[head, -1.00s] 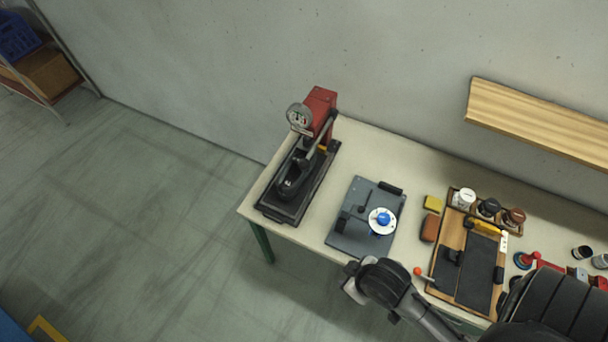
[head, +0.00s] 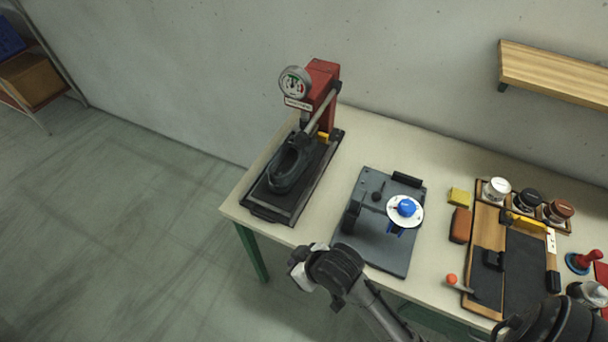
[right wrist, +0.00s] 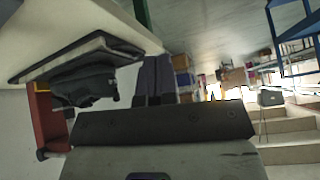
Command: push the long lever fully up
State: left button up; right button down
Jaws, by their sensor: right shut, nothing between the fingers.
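The red press (head: 321,75) with a round gauge (head: 294,82) stands at the left end of the bench. Its long grey lever (head: 320,108) runs from a pivot at the upper right down to the front left, above the dark shoe (head: 289,166) on the press base. My right gripper (head: 301,268) is in front of the bench edge, below and apart from the press. In the right wrist view its dark fingers (right wrist: 153,78) are together with nothing between them. The red press body (right wrist: 50,118) shows there at the left. My left gripper is not in view.
A grey plate fixture (head: 376,250) with a blue-and-white knob (head: 406,209) stands right of the press. A wooden tray (head: 484,230), jars and tools are farther right. A wooden shelf (head: 555,75) is on the wall.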

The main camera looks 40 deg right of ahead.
jog(key=w+a+f+t+y+b, duration=0.35)
jog(key=w+a+f+b, duration=0.2)
jog(key=w, duration=0.25)
jog(key=w+r+m+t+b, duration=0.1)
jog(key=w+r+m+t, duration=0.45)
jog(key=m+t, duration=0.45)
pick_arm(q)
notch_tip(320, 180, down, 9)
pick_arm(e)
jog(key=s+d+r+m+g+h, duration=0.1)
jog(key=d+m+h, duration=0.7)
jog(key=m, duration=0.8)
jog(key=s+d+r+m+g+h, duration=0.1)
jog(key=s+d+m+g+h, duration=0.2)
jog(key=d+m+h, duration=0.5)
jog(key=m+h, duration=0.7)
jog(key=shift+m, duration=0.4)
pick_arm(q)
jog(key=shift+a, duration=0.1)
